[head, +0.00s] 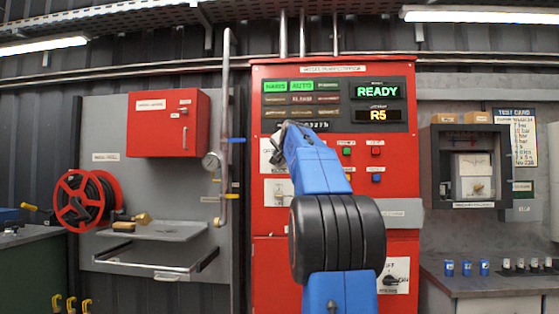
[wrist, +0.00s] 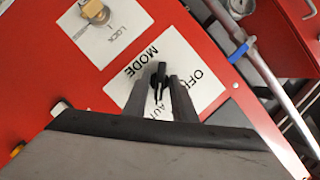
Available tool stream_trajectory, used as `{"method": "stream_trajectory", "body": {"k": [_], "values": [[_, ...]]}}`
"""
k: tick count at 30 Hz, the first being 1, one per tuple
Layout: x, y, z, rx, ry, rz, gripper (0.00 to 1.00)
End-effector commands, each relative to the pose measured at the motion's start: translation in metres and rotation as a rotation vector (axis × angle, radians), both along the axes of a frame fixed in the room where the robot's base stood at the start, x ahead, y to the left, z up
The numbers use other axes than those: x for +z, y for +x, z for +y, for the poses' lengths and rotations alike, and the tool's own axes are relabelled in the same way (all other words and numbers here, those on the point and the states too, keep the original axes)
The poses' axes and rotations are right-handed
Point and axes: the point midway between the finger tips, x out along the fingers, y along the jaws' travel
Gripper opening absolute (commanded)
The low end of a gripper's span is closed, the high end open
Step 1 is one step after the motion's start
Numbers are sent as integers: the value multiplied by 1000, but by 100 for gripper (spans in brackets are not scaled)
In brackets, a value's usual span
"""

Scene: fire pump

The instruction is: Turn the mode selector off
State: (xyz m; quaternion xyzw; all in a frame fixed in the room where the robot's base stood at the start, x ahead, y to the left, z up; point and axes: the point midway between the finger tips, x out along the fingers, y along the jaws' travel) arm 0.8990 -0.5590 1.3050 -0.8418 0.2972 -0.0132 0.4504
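The mode selector (wrist: 160,72) is a small black knob on a white plate (wrist: 203,62) marked MODE, OFF and a partly covered AU… label. In the wrist view my gripper (wrist: 160,82) has its two grey fingers on either side of the knob, with a narrow gap between them. The gripper looks open; I cannot tell whether a finger touches the knob. The knob's pointer is partly hidden by the fingers. In the head view my gripper (head: 283,135) is against the red panel (head: 400,170) and hides the selector; part of its white plate (head: 266,150) shows.
A LOCK plate with a brass key switch (wrist: 95,12) is beside the selector. The panel display (head: 379,92) reads READY and R5; an AUTO lamp (head: 301,86) is lit green. Another black knob (head: 390,280) is lower right.

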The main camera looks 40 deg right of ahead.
Motion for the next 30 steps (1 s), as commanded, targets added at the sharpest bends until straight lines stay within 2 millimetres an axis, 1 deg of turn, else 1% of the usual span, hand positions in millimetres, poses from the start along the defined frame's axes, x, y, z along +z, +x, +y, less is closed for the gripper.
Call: {"method": "stream_trajectory", "body": {"k": [1,2,14,20,30], "values": [[0,0,0,-1,0,1,7],[0,0,0,-1,0,1,2],[0,0,0,0,-39,45,2],[1,1,1,1,-120,142,2],[1,3,2,0,-323,381,2]]}}
